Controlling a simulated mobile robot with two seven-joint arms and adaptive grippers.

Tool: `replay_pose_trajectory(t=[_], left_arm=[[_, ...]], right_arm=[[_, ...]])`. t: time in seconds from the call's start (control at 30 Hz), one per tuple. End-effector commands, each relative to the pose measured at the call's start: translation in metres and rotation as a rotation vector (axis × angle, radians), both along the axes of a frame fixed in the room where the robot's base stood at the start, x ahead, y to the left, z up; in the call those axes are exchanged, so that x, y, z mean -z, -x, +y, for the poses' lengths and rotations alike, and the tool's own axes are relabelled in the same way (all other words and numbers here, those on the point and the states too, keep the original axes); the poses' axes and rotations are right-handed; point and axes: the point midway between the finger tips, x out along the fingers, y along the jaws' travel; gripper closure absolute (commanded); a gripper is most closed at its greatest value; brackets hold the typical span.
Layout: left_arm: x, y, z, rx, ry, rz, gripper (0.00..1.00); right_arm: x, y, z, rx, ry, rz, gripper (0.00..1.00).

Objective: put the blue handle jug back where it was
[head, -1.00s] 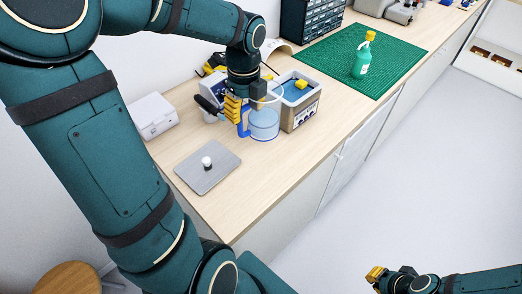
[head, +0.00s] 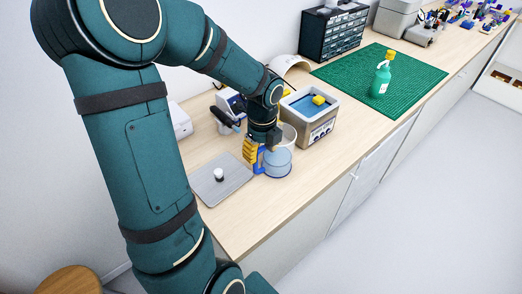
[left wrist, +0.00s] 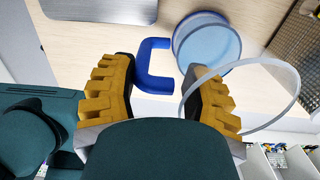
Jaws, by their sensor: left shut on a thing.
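The blue handle jug (head: 279,163) is a clear, bluish vessel with a blue handle (head: 259,161). It is over the wooden bench, between the grey plate and the bench's front edge. My left gripper (head: 254,150) is shut on the jug at its handle. In the left wrist view, the blue handle (left wrist: 152,66) shows between the yellow fingers, with the jug's round body (left wrist: 207,43) beyond it. I cannot tell whether the jug touches the bench. My right gripper is not in view.
A grey plate (head: 232,181) with a small white-topped piece (head: 219,174) lies left of the jug. A bath of blue liquid (head: 318,127) with a yellow object stands behind. A green mat (head: 415,75) holds a green bottle (head: 380,82). The front bench strip is clear.

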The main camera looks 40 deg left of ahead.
Motion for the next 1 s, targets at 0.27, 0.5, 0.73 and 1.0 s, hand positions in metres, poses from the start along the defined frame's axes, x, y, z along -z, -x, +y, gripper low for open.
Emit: replay_pose_trajectory(t=[0.27,0.5,0.73,1.0], left_arm=[[0.002,0.000,0.000,0.000,0.000,0.000,0.33],[0.002,0.000,0.000,0.000,0.000,0.000,0.19],[-0.006,-0.001,0.000,0.000,-0.001,-0.002,0.19],[-0.055,-0.002,-0.001,-0.001,-0.002,-0.005,0.19]], right_arm=[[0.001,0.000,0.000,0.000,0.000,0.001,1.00],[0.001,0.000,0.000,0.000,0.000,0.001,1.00],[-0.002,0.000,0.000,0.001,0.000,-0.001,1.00],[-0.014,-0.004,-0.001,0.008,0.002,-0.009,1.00]])
